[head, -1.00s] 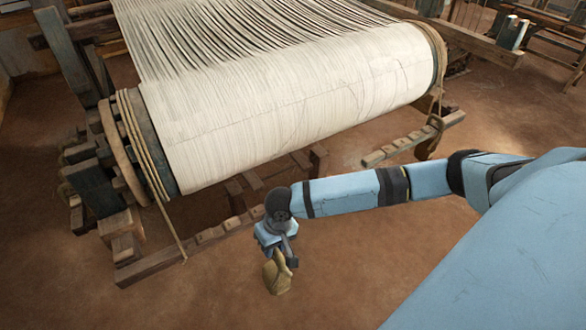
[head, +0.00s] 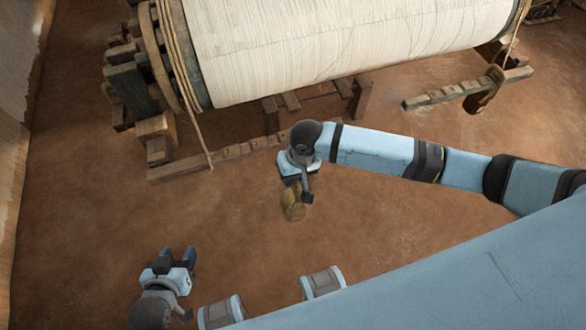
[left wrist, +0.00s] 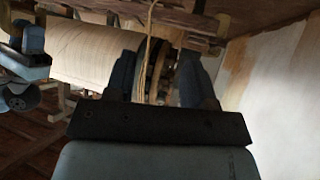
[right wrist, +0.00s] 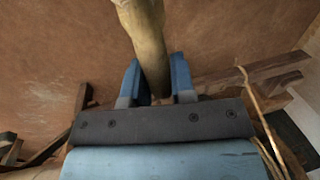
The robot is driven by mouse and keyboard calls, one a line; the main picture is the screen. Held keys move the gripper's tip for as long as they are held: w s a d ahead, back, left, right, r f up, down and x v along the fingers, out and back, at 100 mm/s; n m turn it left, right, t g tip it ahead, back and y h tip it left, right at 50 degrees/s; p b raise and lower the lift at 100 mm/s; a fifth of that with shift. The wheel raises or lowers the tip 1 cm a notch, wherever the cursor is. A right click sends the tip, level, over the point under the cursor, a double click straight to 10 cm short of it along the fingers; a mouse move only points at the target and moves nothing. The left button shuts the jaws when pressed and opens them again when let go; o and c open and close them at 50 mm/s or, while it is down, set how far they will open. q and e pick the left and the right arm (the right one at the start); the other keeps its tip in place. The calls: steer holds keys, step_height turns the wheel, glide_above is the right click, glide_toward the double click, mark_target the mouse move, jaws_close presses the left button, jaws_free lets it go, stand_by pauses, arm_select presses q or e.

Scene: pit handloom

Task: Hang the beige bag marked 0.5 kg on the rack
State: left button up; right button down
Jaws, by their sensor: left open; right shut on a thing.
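A tan-beige bag (head: 293,203) hangs from my right gripper (head: 300,184) above the bare floor, in front of the loom. In the right wrist view the bag (right wrist: 143,35) extends away from between the fingers; no mark is legible on it. My right gripper is shut on its narrow end. My left gripper (head: 178,254) is open and empty at the lower left of the head view; its spread fingers also show in the left wrist view (left wrist: 155,75). A low notched wooden bar (head: 222,155) lies before the loom; I cannot tell whether it is the rack.
The loom's cloth-wound roller (head: 340,40) spans the top, with a rope (head: 190,110) hanging at its left end. A second notched bar (head: 465,90) is at the right, with a brown bag (head: 484,93) by it. A wall (head: 18,130) bounds the left. The middle floor is clear.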

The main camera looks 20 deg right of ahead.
mark_target(300, 189)
steer(key=shift+s, duration=0.8)
steer(key=shift+s+d, duration=0.1)
steer(key=shift+s, duration=0.65)
steer(key=shift+s+r+p, duration=0.35)
steer(key=shift+p, duration=0.1)
steer(key=shift+s+p, duration=0.35)
steer(key=shift+p, duration=0.05)
steer(key=shift+s+r+p, duration=0.15)
steer(key=shift+s+p, duration=0.2)
steer(key=shift+s, duration=0.05)
steer(key=shift+s+p, duration=0.3)
steer(key=shift+p, duration=0.05)
arm_select(q)
step_height(300, 189, up, 3)
steer(key=shift+s+a+f+p, duration=0.1)
steer(key=shift+s+a+p, duration=0.05)
steer(key=shift+p, duration=0.6)
arm_select(e)
steer(key=shift+s, duration=0.95)
arm_select(q)
steer(key=shift+d+r, duration=0.2)
steer(key=shift+r, duration=0.05)
